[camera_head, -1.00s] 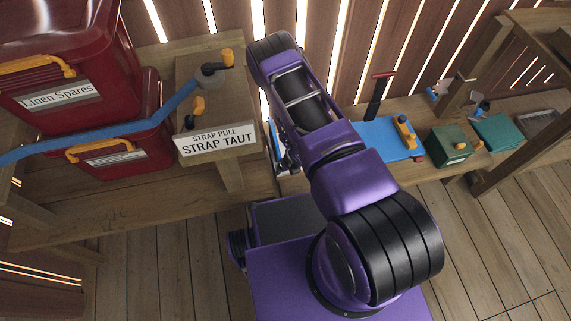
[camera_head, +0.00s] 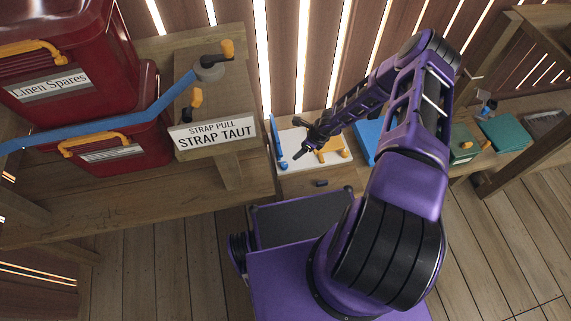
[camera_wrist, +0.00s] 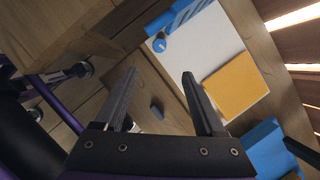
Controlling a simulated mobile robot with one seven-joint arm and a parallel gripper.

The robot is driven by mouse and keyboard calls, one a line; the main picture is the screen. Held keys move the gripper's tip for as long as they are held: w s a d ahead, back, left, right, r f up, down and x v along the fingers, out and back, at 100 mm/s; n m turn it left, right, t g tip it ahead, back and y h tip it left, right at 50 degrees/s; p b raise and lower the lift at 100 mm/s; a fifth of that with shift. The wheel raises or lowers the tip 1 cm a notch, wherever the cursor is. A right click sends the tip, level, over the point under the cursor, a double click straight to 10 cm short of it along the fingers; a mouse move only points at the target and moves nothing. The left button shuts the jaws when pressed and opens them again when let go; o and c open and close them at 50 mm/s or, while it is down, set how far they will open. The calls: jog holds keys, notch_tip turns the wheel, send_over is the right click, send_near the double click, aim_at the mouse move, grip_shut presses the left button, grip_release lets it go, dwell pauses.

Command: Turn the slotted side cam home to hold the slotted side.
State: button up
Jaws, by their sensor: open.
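A white board (camera_head: 296,160) lies on the bench, with a blue strip (camera_head: 277,140) along its left edge. In the wrist view the white board (camera_wrist: 212,42) carries a slotted blue-grey strip (camera_wrist: 188,14), the slotted side as it appears, and a small round blue piece (camera_wrist: 159,44) near its end, which looks like the cam. The cam's exact turn is too small to tell. An orange block (camera_wrist: 236,88) sits on the board. My gripper (camera_head: 303,140) is open and empty above the board; its fingers (camera_wrist: 159,74) spread in the wrist view, the cam beyond their tips.
A blue board (camera_head: 367,135) lies to the right, partly behind my arm. A strap stand with a "STRAP TAUT" sign (camera_head: 214,134) and red bins (camera_head: 70,60) stand left. A drawer front with a dark pull (camera_head: 320,183) sits below the white board.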

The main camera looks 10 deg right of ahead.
aim_at(284, 164)
jog(key=b+x, duration=0.6)
jog(key=x, duration=1.1)
jog(key=shift+f, duration=0.15)
jog(key=shift+c, duration=0.4)
grip_shut()
